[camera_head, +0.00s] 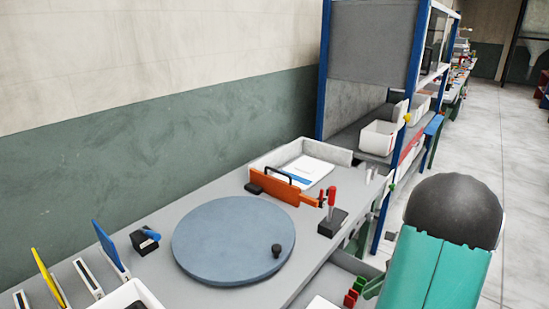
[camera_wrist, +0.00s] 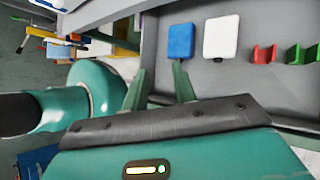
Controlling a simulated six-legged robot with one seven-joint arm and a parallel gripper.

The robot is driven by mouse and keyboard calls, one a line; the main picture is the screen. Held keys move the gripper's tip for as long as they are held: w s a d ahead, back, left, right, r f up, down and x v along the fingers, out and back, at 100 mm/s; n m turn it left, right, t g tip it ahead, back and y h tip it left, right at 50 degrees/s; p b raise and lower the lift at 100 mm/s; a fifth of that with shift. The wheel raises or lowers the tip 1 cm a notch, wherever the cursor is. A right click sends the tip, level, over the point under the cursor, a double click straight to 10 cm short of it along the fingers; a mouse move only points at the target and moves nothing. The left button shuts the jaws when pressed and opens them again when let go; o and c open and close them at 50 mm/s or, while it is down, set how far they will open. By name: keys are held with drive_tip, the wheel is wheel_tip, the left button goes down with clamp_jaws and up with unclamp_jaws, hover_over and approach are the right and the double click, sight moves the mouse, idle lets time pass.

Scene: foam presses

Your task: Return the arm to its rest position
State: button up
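My gripper (camera_wrist: 159,72) shows in the wrist view with its two green fingers apart and nothing visible between them. It is over or beside a grey surface (camera_wrist: 225,95) below the tabletop. My teal arm with its dark rounded cap stands at the right of the head view, beside the table. The gripper's fingers are mostly hidden there.
The grey table (camera_head: 225,295) carries a blue-grey round disc (camera_head: 225,240), a red-handled clamp (camera_head: 331,200) and a white tray (camera_head: 335,155). The wrist view shows a blue pad (camera_wrist: 181,41), a white pad (camera_wrist: 222,36) and red (camera_wrist: 263,54) and green (camera_wrist: 296,54) brackets. Floor (camera_head: 520,140) is clear at right.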

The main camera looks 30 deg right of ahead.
drive_tip(key=w+a+r+n+g+h, duration=0.25)
drive_tip(key=a+r+n, duration=0.25)
drive_tip(key=a+n, duration=0.3)
drive_tip(key=w+a+r+n+g+h, duration=0.15)
drive_tip(key=w+a+r+n, duration=0.35)
drive_tip(key=a, duration=0.5)
drive_tip(key=s+a+r+n+t+h, duration=0.2)
drive_tip(key=a+r+n, duration=0.2)
drive_tip(key=a+n, duration=0.4)
drive_tip(key=s+a+r+n+t+h, duration=0.2)
drive_tip(key=s+a+r+n+t, duration=0.1)
drive_tip(key=a+n, duration=0.5)
drive_tip(key=shift+a+r+n, duration=0.15)
drive_tip(key=shift+r+n, duration=0.25)
drive_tip(key=shift+n, duration=0.4)
drive_tip(key=shift+s, duration=0.15)
